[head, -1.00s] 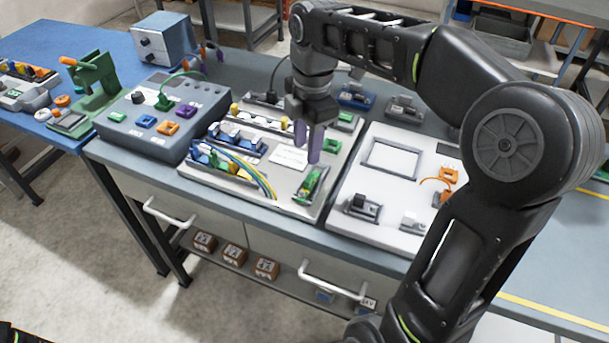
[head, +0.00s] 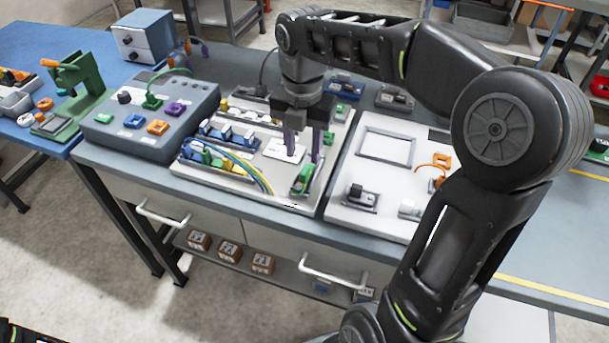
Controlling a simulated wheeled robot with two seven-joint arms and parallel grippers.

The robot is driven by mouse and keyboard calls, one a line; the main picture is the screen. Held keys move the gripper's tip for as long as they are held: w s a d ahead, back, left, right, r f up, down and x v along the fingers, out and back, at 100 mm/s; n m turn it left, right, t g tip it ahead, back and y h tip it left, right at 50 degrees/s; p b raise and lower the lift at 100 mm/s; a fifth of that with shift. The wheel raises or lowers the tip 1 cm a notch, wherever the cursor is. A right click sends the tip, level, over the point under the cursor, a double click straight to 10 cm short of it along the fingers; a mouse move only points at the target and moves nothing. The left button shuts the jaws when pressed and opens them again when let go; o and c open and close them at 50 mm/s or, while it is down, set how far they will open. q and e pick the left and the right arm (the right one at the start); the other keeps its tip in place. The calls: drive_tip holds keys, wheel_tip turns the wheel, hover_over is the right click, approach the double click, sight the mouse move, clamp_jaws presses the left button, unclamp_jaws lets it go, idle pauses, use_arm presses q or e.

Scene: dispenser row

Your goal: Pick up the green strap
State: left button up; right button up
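A green piece, which looks like the green strap (head: 303,180), lies in a narrow dark holder at the front right corner of the light tray (head: 250,196). My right gripper (head: 303,152) hangs above the tray, fingers pointing down, just behind the green piece in the picture. Its two purple-grey fingers stand apart, with nothing seen between them. Whether a fingertip touches the holder cannot be told. Another green piece (head: 328,138) shows partly behind the right finger. My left gripper is not in view.
Left of the gripper, the tray holds blue, white and yellow parts with curved wires (head: 254,172). A grey control box (head: 150,118) stands further left. A white panel (head: 386,182) with a frame and small switches lies to the right. My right forearm crosses above the bench's back.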

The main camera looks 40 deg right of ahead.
sight(304, 171)
drive_tip(key=shift+f, duration=0.2)
drive_tip(key=shift+d+f+p, duration=0.15)
drive_tip(key=shift+f+p, duration=0.2)
drive_tip(key=shift+f, duration=2.2)
clamp_jaws()
